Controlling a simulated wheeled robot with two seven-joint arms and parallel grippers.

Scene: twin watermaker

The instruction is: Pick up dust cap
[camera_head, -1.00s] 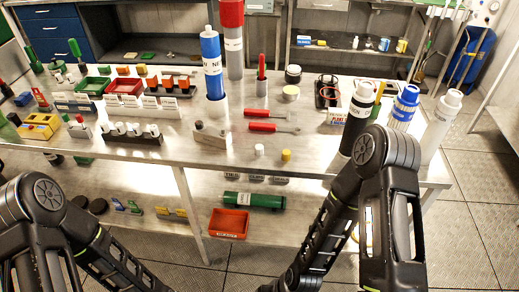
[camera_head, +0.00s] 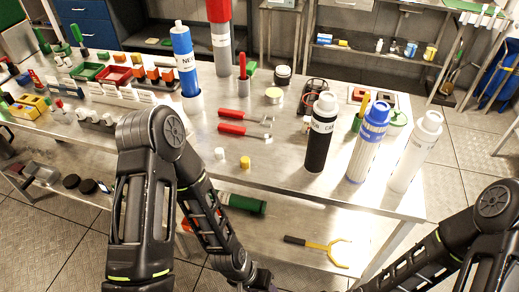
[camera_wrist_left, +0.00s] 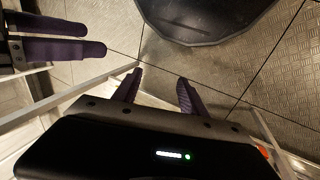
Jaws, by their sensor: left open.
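Two small caps stand on the near part of the steel table: a white one (camera_head: 219,153) and a yellow one (camera_head: 245,162). I cannot tell which is the dust cap. My left arm rises in front of the table, left of the caps, and its hand hangs low at the bottom edge of the head view. In the left wrist view my left gripper (camera_wrist_left: 160,82) is open and empty, pointing over the floor. Two purple fingers of my right gripper (camera_wrist_left: 80,36) show at the upper left there, close together; whether they are apart is unclear.
Black (camera_head: 320,135), blue-and-white (camera_head: 367,142) and clear white (camera_head: 414,152) cylinders stand at the table's right end. Red-handled tools (camera_head: 245,130) lie behind the caps. A yellow forked tool (camera_head: 325,250) lies on the lower shelf.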

